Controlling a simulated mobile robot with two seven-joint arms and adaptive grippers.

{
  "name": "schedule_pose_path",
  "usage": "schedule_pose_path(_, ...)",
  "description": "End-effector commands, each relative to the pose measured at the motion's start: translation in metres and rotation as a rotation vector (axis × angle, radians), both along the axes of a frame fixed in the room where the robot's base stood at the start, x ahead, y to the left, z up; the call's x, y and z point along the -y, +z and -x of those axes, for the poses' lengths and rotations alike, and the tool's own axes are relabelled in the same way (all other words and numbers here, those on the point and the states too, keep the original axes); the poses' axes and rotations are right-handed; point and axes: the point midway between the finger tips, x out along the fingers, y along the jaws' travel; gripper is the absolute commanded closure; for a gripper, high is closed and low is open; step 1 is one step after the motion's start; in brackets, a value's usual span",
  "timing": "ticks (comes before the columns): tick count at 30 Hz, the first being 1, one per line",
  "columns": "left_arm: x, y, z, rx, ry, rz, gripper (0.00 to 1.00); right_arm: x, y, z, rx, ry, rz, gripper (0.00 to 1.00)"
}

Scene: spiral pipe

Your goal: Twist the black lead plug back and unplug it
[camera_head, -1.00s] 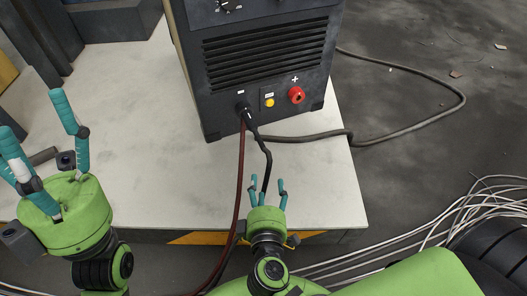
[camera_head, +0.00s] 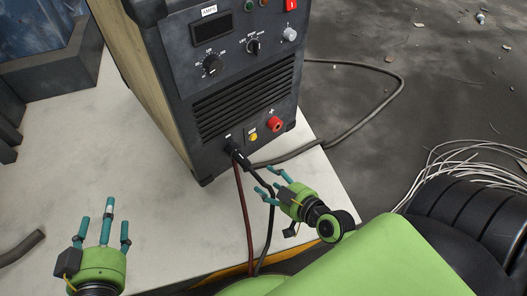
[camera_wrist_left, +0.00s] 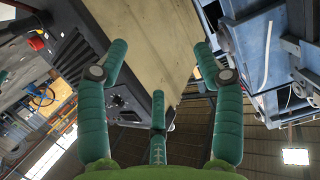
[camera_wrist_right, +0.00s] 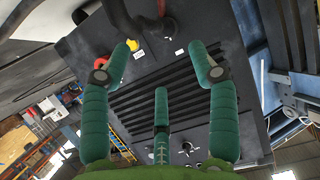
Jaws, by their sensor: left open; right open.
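The black lead plug (camera_head: 238,154) sits in the minus socket at the lower front of the dark welding machine (camera_head: 222,75), with its black lead (camera_head: 268,215) hanging down. In the right wrist view a black plug and lead (camera_wrist_right: 122,18) show at the top, beyond the fingertips. My right gripper (camera_head: 272,183) is open and empty, just below and right of the plug, close to the black lead. Whether it touches the lead I cannot tell. My left gripper (camera_head: 105,215) is open and empty, low at the left over the pale table (camera_head: 60,165), away from the plug.
A red plus socket (camera_head: 274,124) and a yellow button (camera_head: 253,137) are right of the plug. A dark red cable (camera_head: 244,215) hangs beside the black lead. A thick grey cable (camera_head: 330,142) loops off the table's right side. Pale wires (camera_head: 455,170) lie on the floor.

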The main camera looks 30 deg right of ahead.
Motion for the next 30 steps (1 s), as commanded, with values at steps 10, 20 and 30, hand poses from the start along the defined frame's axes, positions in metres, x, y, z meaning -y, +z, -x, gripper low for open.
schedule_pose_path(10, 0.008, 0.021, -0.003, 0.116, -0.020, 0.025, 0.33, 0.000, -0.005, -0.025, 0.015, -0.013, -0.030, 0.40)
schedule_pose_path(20, 0.027, 0.085, 0.002, 0.438, -0.073, 0.109, 0.33, -0.007, -0.024, -0.067, 0.013, -0.012, -0.029, 0.40)
schedule_pose_path(30, 0.037, 0.140, 0.028, 0.736, -0.124, 0.193, 0.33, -0.012, -0.038, -0.100, 0.011, -0.011, -0.028, 0.40)
